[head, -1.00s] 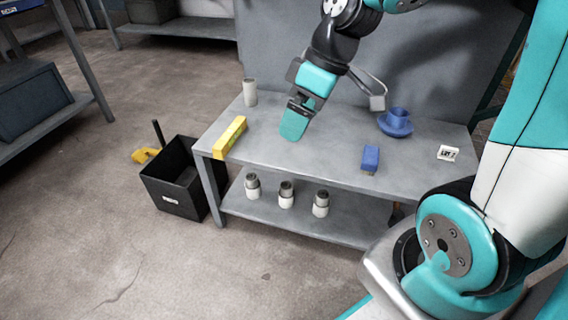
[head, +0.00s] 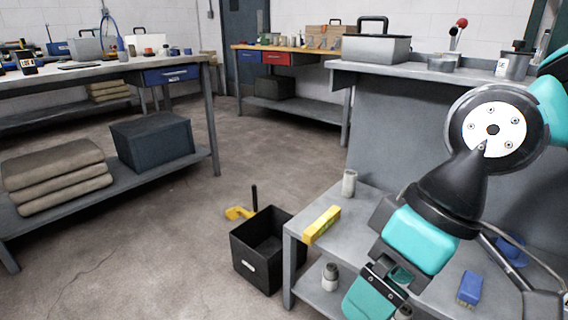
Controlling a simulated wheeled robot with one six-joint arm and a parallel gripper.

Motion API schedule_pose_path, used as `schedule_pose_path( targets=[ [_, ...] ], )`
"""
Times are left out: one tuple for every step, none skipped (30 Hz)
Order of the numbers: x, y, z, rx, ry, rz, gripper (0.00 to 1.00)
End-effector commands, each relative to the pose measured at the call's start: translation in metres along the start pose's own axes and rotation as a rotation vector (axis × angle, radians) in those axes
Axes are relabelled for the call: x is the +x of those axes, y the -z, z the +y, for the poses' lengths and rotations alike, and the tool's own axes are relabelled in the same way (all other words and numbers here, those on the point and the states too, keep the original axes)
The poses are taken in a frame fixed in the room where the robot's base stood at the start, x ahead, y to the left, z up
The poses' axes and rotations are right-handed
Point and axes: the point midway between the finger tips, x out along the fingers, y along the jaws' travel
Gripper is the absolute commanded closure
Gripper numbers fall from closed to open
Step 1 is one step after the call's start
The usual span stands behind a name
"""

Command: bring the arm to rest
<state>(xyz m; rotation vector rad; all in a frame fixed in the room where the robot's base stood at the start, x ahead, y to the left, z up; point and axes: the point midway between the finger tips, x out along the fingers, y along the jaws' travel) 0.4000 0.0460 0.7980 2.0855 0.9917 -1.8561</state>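My gripper (head: 372,298) hangs at the lower right in the head view, in front of the grey metal workbench (head: 345,225). Its teal finger part points down and left and is cut by the bottom edge of the picture. I see it side-on, so the gap between the fingers does not show. I see nothing held in it. My arm comes in from the right edge and bends down at a large dark joint.
On the workbench are a yellow level (head: 321,224), a pale cylinder (head: 349,183), a blue block (head: 470,289) and a blue round piece (head: 512,250), partly behind my arm. A black bin (head: 262,262) stands on the floor to its left. Open floor lies further left.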

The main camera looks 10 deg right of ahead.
Motion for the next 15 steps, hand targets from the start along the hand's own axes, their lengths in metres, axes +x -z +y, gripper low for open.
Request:
schedule_pose_path(
  targets=[
    [-0.029, 0.007, -0.009, 0.0, 0.0, 0.001, 0.0],
    [-0.039, 0.009, -0.012, 0.0, 0.0, 0.001, 0.0],
    [-0.053, 0.012, -0.016, 0.0, 0.0, 0.001, 0.0],
    [-0.064, 0.014, -0.02, 0.0, 0.0, 0.001, 0.0],
    [-0.076, 0.017, -0.023, 0.0, 0.0, 0.001, 0.0],
    [-0.091, 0.02, -0.028, 0.0, 0.0, 0.001, 0.0],
    [-0.102, 0.023, -0.032, 0.0, 0.0, 0.001, 0.0],
    [-0.113, 0.025, -0.035, 0.0, 0.0, 0.001, 0.0],
    [-0.128, 0.028, -0.04, 0.0, 0.0, 0.001, 0.0],
    [-0.138, 0.031, -0.043, 0.0, 0.0, 0.001, 0.0],
    [-0.149, 0.033, -0.046, 0.0, 0.0, 0.001, 0.0],
    [-0.164, 0.036, -0.051, 0.0, 0.0, 0.001, 0.0],
    [-0.174, 0.039, -0.054, 0.0, 0.0, 0.001, 0.0],
    [-0.185, 0.041, -0.057, 0.0, 0.0, 0.001, 0.0],
    [-0.199, 0.044, -0.062, 0.0, 0.0, 0.001, 0.0]
  ],
)
